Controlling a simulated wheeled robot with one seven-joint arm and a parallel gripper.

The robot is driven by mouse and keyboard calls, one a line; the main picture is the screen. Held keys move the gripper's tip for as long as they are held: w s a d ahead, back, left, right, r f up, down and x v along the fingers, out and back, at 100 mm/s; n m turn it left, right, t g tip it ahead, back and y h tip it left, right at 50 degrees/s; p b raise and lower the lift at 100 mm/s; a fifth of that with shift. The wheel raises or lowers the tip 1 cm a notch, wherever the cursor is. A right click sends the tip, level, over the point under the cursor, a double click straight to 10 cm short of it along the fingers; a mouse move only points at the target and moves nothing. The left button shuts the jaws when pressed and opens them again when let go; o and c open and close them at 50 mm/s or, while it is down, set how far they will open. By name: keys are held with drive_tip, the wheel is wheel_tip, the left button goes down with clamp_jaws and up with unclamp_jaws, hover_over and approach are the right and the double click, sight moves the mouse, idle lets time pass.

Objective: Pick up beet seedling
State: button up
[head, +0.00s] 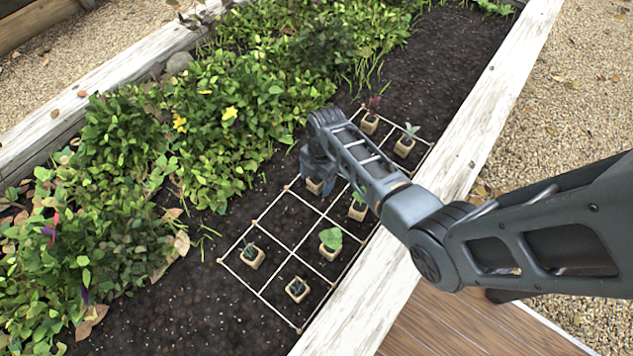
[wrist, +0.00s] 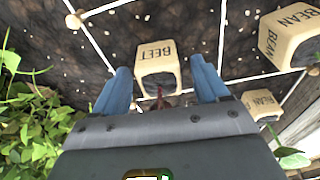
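The beet seedling stands in a small tan block pot marked BEET (wrist: 158,76), and its thin reddish stem (wrist: 160,98) shows just past my gripper's palm. My gripper (wrist: 163,75) is open, with one blue finger on each side of the pot in the picture. Gaps show between the fingers and the pot. In the head view my gripper (head: 318,180) is low over the soil grid, and a pot (head: 314,186) is partly hidden beneath it. The seedling's leaves are mostly hidden.
Two pots marked BEAN (wrist: 292,40) are on the right in the wrist view. Other potted seedlings stand in the string grid, including a red-leaved one (head: 369,122) and a broad-leaved one (head: 330,241). Leafy plants (head: 230,110) fill the left; a white plank edge (head: 480,130) bounds the right.

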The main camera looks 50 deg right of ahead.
drive_tip(key=c, duration=1)
